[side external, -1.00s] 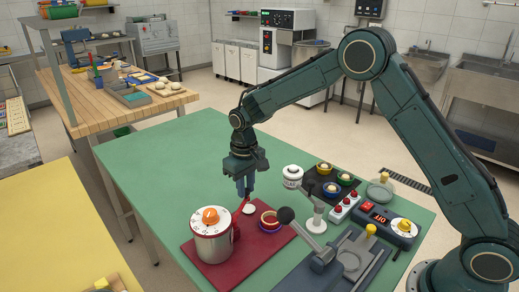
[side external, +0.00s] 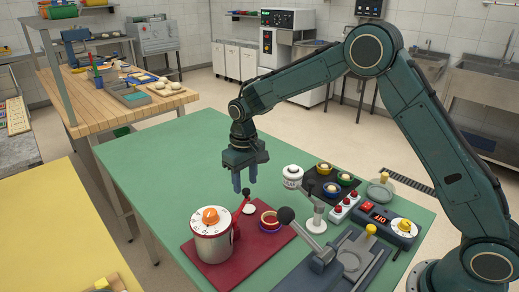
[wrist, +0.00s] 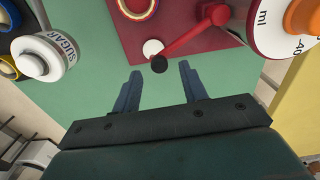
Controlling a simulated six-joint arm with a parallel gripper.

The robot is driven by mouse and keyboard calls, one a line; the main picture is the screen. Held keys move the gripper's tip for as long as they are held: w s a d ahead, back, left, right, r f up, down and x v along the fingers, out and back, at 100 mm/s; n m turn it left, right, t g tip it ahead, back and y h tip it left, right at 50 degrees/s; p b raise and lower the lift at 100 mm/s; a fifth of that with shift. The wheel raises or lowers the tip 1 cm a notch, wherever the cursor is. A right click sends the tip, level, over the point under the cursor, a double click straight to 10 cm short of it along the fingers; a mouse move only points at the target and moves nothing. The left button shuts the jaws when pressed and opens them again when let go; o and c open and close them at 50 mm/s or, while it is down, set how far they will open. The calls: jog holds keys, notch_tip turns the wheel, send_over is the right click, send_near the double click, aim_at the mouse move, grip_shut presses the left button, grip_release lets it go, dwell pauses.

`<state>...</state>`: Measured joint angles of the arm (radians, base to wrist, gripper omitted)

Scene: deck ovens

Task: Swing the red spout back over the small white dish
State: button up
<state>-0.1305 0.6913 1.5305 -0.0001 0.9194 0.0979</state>
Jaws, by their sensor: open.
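The white pot (side external: 212,245) with an orange knob (side external: 210,215) stands on a dark red board. Its red spout (side external: 240,212) reaches out from the pot's side and ends in a black knob (side external: 246,192). The small white dish (side external: 249,209) lies by the spout's outer end. In the wrist view the spout (wrist: 190,37) and its black knob (wrist: 159,64) overlap the edge of the dish (wrist: 151,46); I cannot tell whether the outlet is centred over it. My gripper (side external: 245,188) is open and empty above the knob, apart from it.
A purple-rimmed bowl (side external: 269,220) sits right of the dish. A sugar jar (side external: 292,176), a dark tray of small bowls and a grey lever device (side external: 325,250) stand further right. The green table (side external: 165,165) is clear behind and left of the pot.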

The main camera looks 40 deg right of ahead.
notch_tip(320, 180, up, 12)
jog(key=shift+f, duration=0.15)
dwell(0.3)
jog(key=s+d+r+t, duration=0.1)
jog(key=s+d+r, duration=0.1)
jog(key=s+r, duration=0.45)
jog(key=s+d+r+t, duration=0.2)
jog(key=s+d+r, duration=0.15)
jog(key=s, duration=0.65)
jog(key=s+d+f+t, duration=0.1)
jog(key=s+f+t, duration=0.1)
jog(key=s, duration=1.5)
jog(key=shift+s+d+f+t, duration=0.15)
jog(key=shift+s+f+t, duration=0.15)
jog(key=shift+f, duration=0.2)
jog(key=shift+w+m, duration=0.15)
jog(key=shift+m, duration=0.15)
